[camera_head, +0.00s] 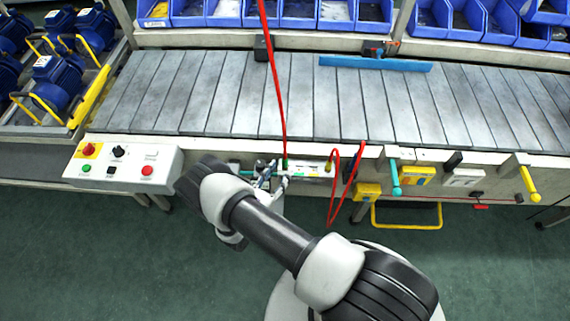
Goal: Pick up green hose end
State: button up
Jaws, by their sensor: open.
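A red hose (276,85) hangs from above and runs down to a small green end (285,161) at the front edge of the conveyor, beside a pale connection block (310,169). My gripper (268,176) is open at the left of this green end, very close to it. I cannot tell whether they touch. My arm comes in from the lower right and hides part of the space below. The fingers are small and overlap the block's left part.
A second red hose (332,195) loops down beside the block. A control box (124,166) with buttons stands at the left. Teal (396,178) and yellow (528,184) handles stick out at the right. The grey slatted conveyor (200,95) is mostly clear, with a blue bar (375,63) at its back.

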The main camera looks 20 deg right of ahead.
aim_at(284, 165)
jog(key=x, duration=0.5)
jog(key=shift+a+b, duration=0.1)
jog(key=shift+b, duration=0.25)
jog(key=shift+c, duration=0.6)
grip_shut()
